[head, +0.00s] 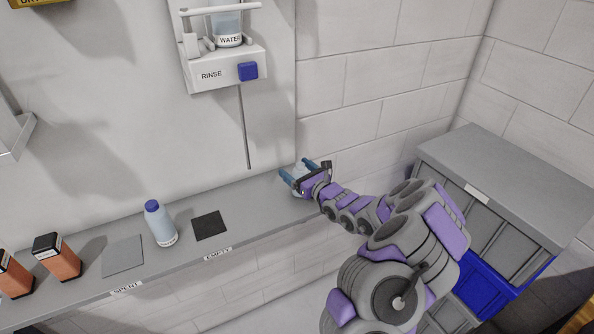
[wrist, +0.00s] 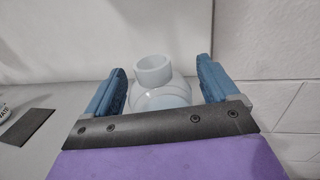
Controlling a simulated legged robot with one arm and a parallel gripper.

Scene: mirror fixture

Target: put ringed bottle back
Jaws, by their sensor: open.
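My gripper (head: 303,174) is open at the right part of the shelf, its two blue fingers apart. In the wrist view a pale, clear bottle (wrist: 153,72) with an uncapped neck stands between the fingers (wrist: 160,78), with gaps visible on both sides. Its lower part is hidden behind my gripper. A white bottle with a blue cap (head: 160,223) stands upright on the shelf between two square pads. Another bottle, labelled WATER (head: 228,27), sits in the rinse holder (head: 215,75) on the wall. I cannot tell which bottle is ringed.
The shelf (head: 255,200) carries a grey pad (head: 123,256) near the SPENT label and a black pad (head: 209,225) near the EMPTY label. Two orange containers (head: 57,258) stand at the left. Grey cabinets (head: 500,190) and a blue bin (head: 490,290) are at the right.

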